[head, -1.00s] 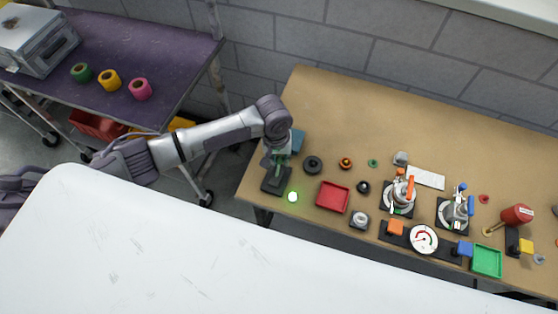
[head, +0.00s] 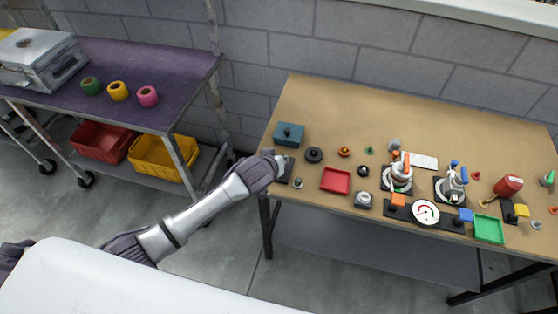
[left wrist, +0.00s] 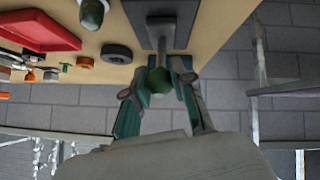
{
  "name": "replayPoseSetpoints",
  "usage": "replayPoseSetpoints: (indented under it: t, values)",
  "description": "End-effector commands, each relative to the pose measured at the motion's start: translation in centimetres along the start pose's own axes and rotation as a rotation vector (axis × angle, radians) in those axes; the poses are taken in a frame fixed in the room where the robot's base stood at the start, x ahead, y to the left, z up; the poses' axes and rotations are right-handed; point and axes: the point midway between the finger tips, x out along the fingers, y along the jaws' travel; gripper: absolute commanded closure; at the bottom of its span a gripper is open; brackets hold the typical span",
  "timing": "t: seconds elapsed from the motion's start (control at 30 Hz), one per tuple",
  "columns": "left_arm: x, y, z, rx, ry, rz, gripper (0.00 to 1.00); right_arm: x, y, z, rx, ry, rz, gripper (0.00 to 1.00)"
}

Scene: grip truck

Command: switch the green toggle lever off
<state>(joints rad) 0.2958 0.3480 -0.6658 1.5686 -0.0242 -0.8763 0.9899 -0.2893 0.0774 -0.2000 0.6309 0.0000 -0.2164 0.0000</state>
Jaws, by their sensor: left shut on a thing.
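The green toggle lever stands on a dark base plate (head: 285,171) at the left end of the workbench. In the head view my wrist hides the lever. In the left wrist view its green knob (left wrist: 159,80) is between the fingers of my left gripper (left wrist: 158,88), which is shut on it. The base plate (left wrist: 178,12) and the lever's grey stem (left wrist: 160,35) show beyond the knob. A small indicator lamp (head: 298,183) beside the plate looks dark green and unlit; it also shows in the left wrist view (left wrist: 92,12). My right gripper is not in view.
A teal box (head: 288,138), a black ring (head: 314,155) and a red tray (head: 336,180) are near the lever. Clamps, a gauge (head: 425,212) and a green tray (head: 489,230) stand farther right. A purple-topped cart (head: 150,65) is to the left.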

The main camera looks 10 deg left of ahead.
Motion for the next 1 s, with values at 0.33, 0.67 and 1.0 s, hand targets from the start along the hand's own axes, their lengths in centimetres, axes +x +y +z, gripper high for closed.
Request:
replayPoseSetpoints:
  t: [0.33,0.67,1.0]
  values:
    - [-0.3,-0.3,0.8,0.01,0.19,0.051,1.0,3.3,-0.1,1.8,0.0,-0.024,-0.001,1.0]
    - [-0.6,-0.3,0.8,0.017,0.241,0.063,1.0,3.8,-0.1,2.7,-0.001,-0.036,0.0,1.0]
    - [-0.6,-0.3,0.8,0.017,0.24,0.063,0.74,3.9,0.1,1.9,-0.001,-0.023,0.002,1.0]
